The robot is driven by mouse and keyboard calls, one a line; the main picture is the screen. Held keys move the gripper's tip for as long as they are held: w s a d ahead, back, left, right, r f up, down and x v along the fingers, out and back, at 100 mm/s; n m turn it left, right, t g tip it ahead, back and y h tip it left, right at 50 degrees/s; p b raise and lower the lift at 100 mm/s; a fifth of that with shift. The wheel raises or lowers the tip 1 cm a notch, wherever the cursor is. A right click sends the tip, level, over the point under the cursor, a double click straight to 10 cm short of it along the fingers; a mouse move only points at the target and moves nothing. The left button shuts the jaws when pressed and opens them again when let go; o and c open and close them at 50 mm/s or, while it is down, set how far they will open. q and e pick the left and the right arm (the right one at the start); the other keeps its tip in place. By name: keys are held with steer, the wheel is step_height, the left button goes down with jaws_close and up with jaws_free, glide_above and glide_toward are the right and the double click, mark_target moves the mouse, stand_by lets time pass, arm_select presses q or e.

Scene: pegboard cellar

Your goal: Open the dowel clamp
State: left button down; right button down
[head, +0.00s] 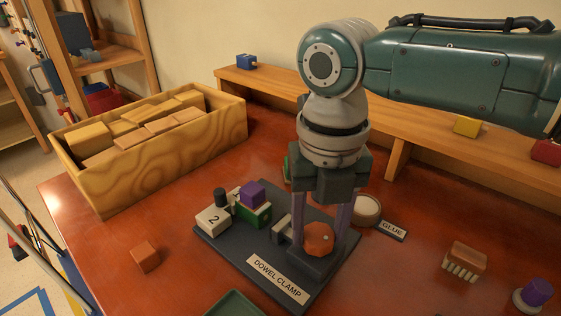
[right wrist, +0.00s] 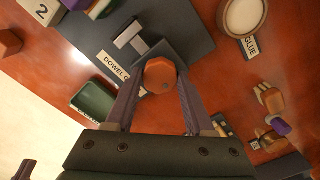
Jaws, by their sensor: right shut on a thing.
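The dowel clamp stands on a dark grey base plate (head: 220,245) labelled "DOWEL CLAMP". Its orange faceted knob (head: 319,238) is at the plate's right end, and a light grey T-shaped piece (head: 283,229) is beside it. My right gripper (head: 322,240) points down with its two purple-grey fingers on either side of the knob, shut on it. The right wrist view also shows the knob (right wrist: 160,75) between the fingertips. On the plate's left are a white block marked 2 (head: 213,220), and a purple block (head: 252,194) on a green one. My left gripper is not in view.
A wooden box (head: 150,175) of blocks stands at the back left. A glue dish (head: 367,208) is right of the plate, with a brush (head: 464,260) farther right. An orange cube (head: 145,257) lies left. A green tray (head: 236,305) is at the front. A wooden ledge (head: 280,90) runs behind.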

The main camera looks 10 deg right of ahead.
mark_target(319, 234)
steer(key=shift+r, duration=0.1)
stand_by(0.3)
steer(key=c, duration=0.6)
jaws_free()
steer(key=o, duration=0.3)
steer(key=shift+o, duration=0.2)
step_height(319, 234, up, 10)
steer(key=p, duration=0.1)
